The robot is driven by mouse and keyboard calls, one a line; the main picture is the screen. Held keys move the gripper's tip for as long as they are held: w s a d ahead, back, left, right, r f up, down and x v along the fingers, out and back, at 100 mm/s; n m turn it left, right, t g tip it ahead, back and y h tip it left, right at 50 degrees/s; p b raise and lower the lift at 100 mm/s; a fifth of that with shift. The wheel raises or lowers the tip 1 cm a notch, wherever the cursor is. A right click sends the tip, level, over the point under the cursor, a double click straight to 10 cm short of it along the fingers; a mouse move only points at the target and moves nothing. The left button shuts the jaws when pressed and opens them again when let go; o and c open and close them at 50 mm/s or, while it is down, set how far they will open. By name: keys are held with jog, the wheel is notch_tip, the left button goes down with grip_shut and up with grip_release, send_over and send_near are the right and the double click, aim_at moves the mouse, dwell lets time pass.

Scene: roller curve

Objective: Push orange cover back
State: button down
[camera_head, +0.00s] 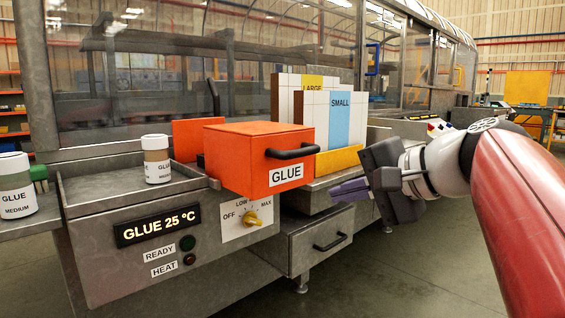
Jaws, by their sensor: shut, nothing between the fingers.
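The orange cover (240,163) is a box-shaped lid on the machine's front shelf, with a black handle (291,151) and a white GLUE label on its front right face. It looks closed over whatever lies under it. My gripper (335,191) is right of the cover, in front of the shelf, pointing left. A gap shows between the fingertips and the cover. My red and white arm comes in from the right edge.
Left of the cover stands a glue jar (157,159) in a metal tray; another jar (15,188) is at far left. Behind are LARGE and SMALL boards (338,121). Below are a temperature knob (251,218) and a drawer (318,240). Floor at right is clear.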

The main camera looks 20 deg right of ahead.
jog(key=s+d+r+m+t+b, duration=0.1)
jog(key=s+d+r+m+t, duration=0.15)
jog(key=d+r, duration=0.35)
send_near(305, 151)
jog(key=shift+n, duration=0.45)
jog(key=x, duration=0.6)
jog(key=shift+w+f, duration=0.2)
jog(key=shift+w, duration=0.2)
jog(key=shift+a, duration=0.1)
jog(key=r+p+x, duration=0.2)
jog(key=x, duration=0.7)
jog(key=w+r+p+x, duration=0.1)
jog(key=r+p+x, duration=0.1)
jog(key=x, duration=0.8)
jog(key=shift+a+r+p, duration=0.25)
jog(key=shift+a+p, duration=0.05)
jog(key=shift+p, duration=0.2)
jog(key=shift+s, duration=0.1)
